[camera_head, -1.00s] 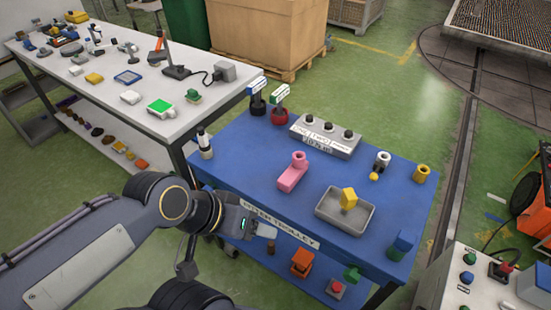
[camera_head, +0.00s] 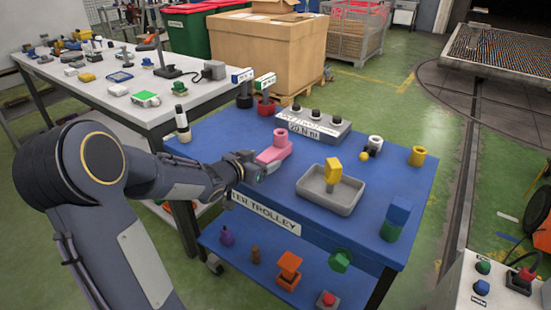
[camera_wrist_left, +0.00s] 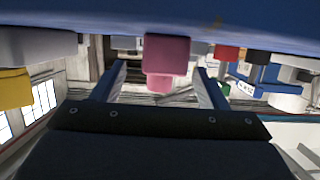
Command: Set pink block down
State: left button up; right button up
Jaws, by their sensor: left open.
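The pink block (camera_head: 274,149), a flat base with a round upright part, stands on the blue trolley top (camera_head: 225,135) left of the middle. My left gripper (camera_head: 258,168) is low over the trolley, at the near end of the pink block. In the left wrist view, which looks upside down, the pink block (camera_wrist_left: 165,55) lies between and beyond the two fingers of my open left gripper (camera_wrist_left: 163,82). Gaps show between the block and both fingers. My right gripper is not in view.
A grey tray (camera_head: 315,199) holding a yellow piece (camera_head: 333,170) stands right of the pink block. A grey box with knobs (camera_head: 313,125) is behind. A blue and green stack (camera_head: 396,219) stands at the right edge. A white table (camera_head: 105,97) stands at the left.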

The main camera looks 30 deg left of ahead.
aim_at(271, 152)
pick_arm(q)
jog(key=x, duration=0.5)
jog(key=shift+w+a+r, duration=0.15)
jog(key=shift+w+r, duration=0.15)
jog(key=shift+w, duration=0.15)
jog(key=shift+r, duration=0.1)
jog(key=c, duration=1.4)
